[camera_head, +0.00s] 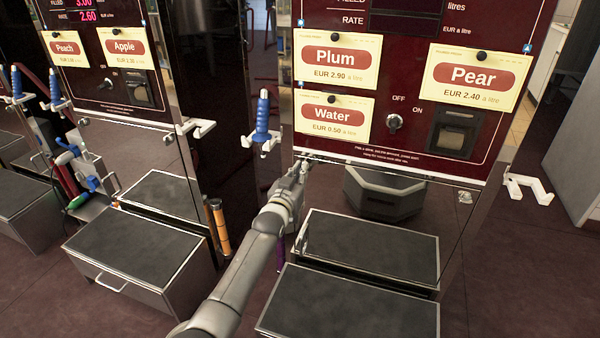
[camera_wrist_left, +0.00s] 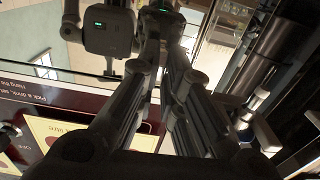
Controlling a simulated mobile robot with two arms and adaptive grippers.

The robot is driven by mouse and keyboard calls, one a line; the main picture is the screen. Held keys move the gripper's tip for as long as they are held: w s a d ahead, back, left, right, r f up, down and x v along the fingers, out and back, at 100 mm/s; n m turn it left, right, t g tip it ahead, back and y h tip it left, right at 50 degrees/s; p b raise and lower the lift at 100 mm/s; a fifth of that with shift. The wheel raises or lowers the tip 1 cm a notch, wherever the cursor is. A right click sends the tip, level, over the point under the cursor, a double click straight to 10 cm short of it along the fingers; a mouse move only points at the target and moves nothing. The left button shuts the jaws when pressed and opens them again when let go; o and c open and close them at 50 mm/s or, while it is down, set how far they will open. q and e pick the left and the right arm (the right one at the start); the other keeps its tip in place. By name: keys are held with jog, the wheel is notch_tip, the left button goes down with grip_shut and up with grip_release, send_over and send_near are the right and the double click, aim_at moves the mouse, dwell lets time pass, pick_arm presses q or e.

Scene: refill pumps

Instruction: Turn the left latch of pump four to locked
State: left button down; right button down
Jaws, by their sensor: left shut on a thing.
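The pump with Plum, Pear and Water cards (camera_head: 400,110) stands in front of me; no pump number is readable. My left gripper (camera_head: 303,165) is at the top left corner of its shiny lower panel (camera_head: 400,212), just under the red front. It is shut on a small part there, apparently the left latch, which its fingers mostly hide. The latch's angle cannot be told. In the left wrist view the fingers (camera_wrist_left: 160,35) reach up and converge at the panel, with their reflection beside them. A small latch (camera_head: 465,197) shows at the panel's right side. My right gripper is out of view.
An empty white holder (camera_head: 527,188) is at the right. A dark-topped step (camera_head: 350,305) stands below the panel. Another pump, with Peach and Apple cards (camera_head: 95,48), stands at the left.

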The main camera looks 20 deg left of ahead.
pick_arm(q)
jog(key=shift+f, duration=0.1)
jog(key=c, duration=1.6)
grip_release()
jog(key=shift+s, duration=0.1)
jog(key=s, duration=1.2)
jog(key=shift+a, duration=0.2)
